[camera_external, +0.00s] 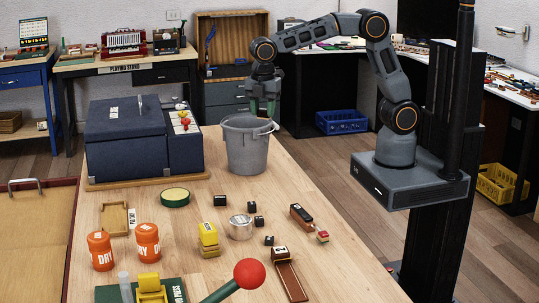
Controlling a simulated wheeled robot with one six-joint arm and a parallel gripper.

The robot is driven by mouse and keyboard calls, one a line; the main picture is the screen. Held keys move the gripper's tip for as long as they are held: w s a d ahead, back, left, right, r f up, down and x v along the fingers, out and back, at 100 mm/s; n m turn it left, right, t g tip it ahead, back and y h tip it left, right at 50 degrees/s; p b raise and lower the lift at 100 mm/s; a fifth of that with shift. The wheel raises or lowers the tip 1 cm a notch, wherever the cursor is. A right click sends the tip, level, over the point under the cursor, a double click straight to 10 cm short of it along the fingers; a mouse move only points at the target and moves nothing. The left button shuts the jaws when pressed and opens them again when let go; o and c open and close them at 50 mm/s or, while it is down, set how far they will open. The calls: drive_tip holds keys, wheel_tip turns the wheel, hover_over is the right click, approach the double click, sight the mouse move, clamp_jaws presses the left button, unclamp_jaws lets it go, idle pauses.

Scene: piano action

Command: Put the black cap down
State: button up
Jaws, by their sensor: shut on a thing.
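My gripper (263,107) points down just above the far rim of the grey bucket (247,150). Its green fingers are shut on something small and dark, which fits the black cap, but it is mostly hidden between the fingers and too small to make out. Several small black blocks lie on the wooden table, one of them a black cube (220,200); I cannot tell any of these as a cap.
A dark blue box (125,137) stands left of the bucket. Orange jars (147,242), a green round tin (175,197), a silver tin (240,227) and yellow blocks (208,234) crowd the near table.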

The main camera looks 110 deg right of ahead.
sight(243, 131)
drive_tip(key=s+d+r+m+p, duration=0.1)
drive_tip(key=s+d+m, duration=0.35)
drive_tip(key=m, duration=1.25)
drive_tip(key=s+d+r+m+p, duration=0.1)
drive_tip(key=s+d+m, duration=0.4)
drive_tip(key=m, duration=1.1)
drive_tip(key=shift+m, duration=0.3)
drive_tip(key=w+f+p, duration=0.1)
drive_tip(key=w+f, duration=0.3)
drive_tip(key=w+d+f+p, duration=0.1)
drive_tip(key=w+f+p, duration=0.1)
drive_tip(key=w+f, duration=0.2)
drive_tip(key=w+d+f+p, duration=0.1)
drive_tip(key=w+f+p, duration=0.1)
drive_tip(key=w+f, duration=0.2)
drive_tip(key=shift+w+d+f, duration=0.1)
drive_tip(key=shift+w+f, duration=0.05)
drive_tip(key=shift+w, duration=0.4)
drive_tip(key=shift+f, duration=0.15)
